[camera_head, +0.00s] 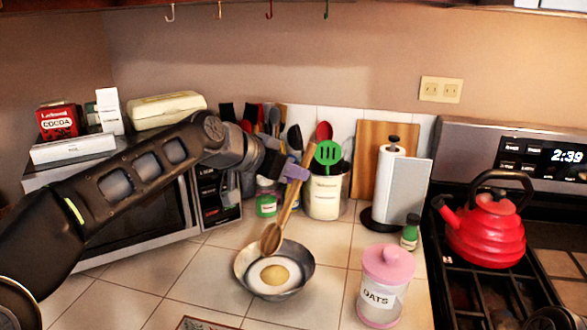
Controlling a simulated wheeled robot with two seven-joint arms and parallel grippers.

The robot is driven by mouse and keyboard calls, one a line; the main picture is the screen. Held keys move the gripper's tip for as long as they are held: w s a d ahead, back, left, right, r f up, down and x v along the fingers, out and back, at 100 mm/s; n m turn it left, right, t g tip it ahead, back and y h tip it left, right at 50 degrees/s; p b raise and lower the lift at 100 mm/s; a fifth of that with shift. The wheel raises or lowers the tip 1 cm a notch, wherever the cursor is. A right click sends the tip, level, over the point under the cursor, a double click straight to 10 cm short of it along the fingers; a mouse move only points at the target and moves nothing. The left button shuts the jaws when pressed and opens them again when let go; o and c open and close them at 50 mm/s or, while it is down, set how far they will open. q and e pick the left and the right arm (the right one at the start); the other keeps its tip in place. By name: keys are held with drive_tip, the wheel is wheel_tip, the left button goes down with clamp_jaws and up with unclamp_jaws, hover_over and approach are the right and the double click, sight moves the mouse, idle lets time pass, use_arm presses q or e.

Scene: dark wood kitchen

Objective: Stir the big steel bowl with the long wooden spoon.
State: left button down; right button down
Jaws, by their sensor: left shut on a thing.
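The big steel bowl (308,267) stands on the tiled counter in the middle, with something white and yellow in its bottom. My left gripper (294,172) is above and behind the bowl, shut on the long wooden spoon (287,209). The spoon is tilted, its handle up to the right. Its head overlaps the far left inside of the bowl in the picture; I cannot tell whether it touches the contents. My right gripper is not in view.
A pink-lidded oats jar (385,285) stands right of the bowl. Behind are a utensil crock (325,195), a paper towel holder (392,185) and a small green-capped bottle (410,233). A red kettle (487,228) sits on the stove. A microwave (140,222) is at left.

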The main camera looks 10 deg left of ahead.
sight(294, 185)
use_arm(q)
wheel_tip(294, 185, down, 3)
drive_tip(key=shift+f+b, duration=0.1)
drive_tip(key=shift+b, duration=0.9)
wheel_tip(294, 185, down, 6)
drive_tip(key=b, duration=0.5)
drive_tip(key=shift+b, duration=0.3)
drive_tip(key=shift+d, duration=0.15)
